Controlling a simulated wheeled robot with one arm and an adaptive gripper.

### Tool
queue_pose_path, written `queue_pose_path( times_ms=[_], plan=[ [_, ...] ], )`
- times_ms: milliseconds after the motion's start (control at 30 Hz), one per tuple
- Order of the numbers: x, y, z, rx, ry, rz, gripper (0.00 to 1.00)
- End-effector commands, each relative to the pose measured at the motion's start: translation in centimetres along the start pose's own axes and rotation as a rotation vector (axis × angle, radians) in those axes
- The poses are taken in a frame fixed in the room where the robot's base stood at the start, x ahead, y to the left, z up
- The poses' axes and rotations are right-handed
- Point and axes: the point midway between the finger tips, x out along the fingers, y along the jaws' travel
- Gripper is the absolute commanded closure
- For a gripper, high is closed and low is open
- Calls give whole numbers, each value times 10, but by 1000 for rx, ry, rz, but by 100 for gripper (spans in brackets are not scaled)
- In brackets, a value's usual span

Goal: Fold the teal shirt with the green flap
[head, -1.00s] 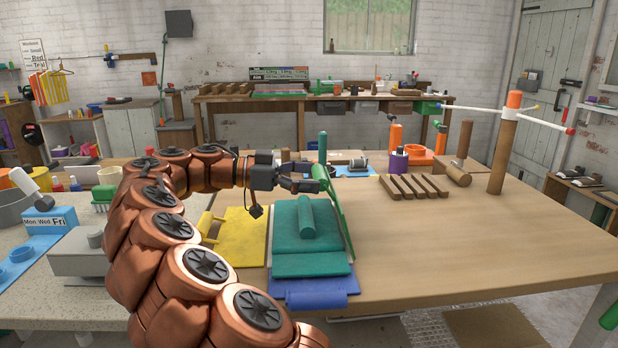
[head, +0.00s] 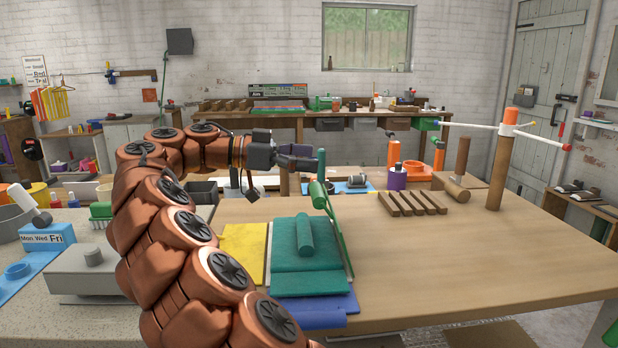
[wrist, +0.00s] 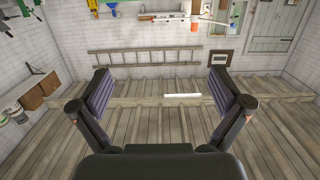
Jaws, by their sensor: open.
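The teal shirt (head: 284,256) lies on the folding board on the wooden table, its lower part (head: 310,282) reaching over the blue flap (head: 318,316). A teal roll-shaped piece (head: 305,236) lies lengthwise on top of it. The green flap (head: 340,240) stands raised along the shirt's right side, seen nearly edge-on, with a green cylindrical handle (head: 318,195) near its far end. The yellow flap (head: 243,245) lies flat at the left, partly behind my arm. My gripper (head: 308,163) is open and empty above the handle. In the wrist view the fingers (wrist: 165,88) are spread with nothing between.
Wooden slats (head: 412,203), a purple cylinder (head: 397,179) and a post with white arms (head: 502,160) stand on the table's far side. The table's right front (head: 460,270) is clear. A counter with a grey device (head: 92,275) is at the left.

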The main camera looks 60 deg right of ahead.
Motion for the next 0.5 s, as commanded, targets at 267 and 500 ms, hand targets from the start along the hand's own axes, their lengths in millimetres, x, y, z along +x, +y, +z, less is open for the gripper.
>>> queue_pose_path(
  times_ms=[267,500],
  plan=[
    [-2,0,-15,-1,1,-2,0],
    [-2,0,-18,-1,1,1,0]
  ],
)
